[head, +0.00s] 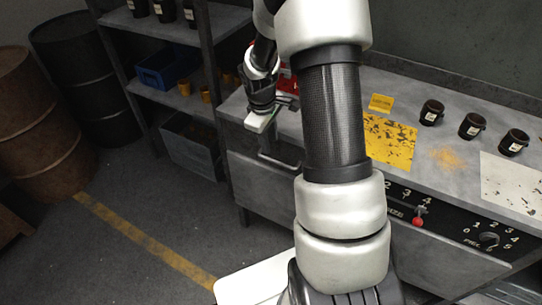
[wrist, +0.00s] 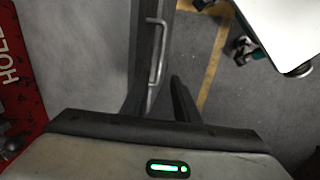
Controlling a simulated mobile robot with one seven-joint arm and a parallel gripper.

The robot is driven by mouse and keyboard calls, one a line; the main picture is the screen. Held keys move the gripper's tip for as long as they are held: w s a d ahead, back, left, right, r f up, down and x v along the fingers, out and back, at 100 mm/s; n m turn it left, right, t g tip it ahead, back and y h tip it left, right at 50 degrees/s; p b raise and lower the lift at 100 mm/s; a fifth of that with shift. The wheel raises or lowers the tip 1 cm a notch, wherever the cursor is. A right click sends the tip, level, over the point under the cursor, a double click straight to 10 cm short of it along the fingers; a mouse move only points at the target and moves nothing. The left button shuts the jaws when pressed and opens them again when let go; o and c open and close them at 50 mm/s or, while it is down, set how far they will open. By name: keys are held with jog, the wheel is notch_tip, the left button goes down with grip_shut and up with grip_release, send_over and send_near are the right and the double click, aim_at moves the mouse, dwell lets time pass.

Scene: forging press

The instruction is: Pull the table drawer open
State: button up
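The grey table (head: 455,185) stands at the right in the head view, and its front face runs along the floor side. A metal bar handle (wrist: 157,50) shows on the table's front face in the wrist view. The drawer front (head: 262,190) looks flush with the table in the head view, partly hidden by my arm. My gripper (wrist: 160,92) is open and points down at the table's front edge. Its two dark fingers are apart, with the near end of the handle in line between them. I cannot tell whether they touch it. In the head view my gripper (head: 272,148) is small and partly unclear.
Dark jars (head: 470,127) and a yellow worn plate (head: 390,140) stand or lie farther right. A shelf (head: 170,95) and barrels (head: 75,70) are at the left. The floor before the table is clear.

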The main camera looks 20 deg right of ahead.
jog(key=b, duration=0.1)
send_near(271, 155)
jog(key=s+f, duration=0.1)
jog(key=f, duration=0.1)
jog(key=s+f, duration=0.2)
jog(key=shift+s+a, duration=0.2)
jog(key=shift+s, duration=0.05)
grip_shut()
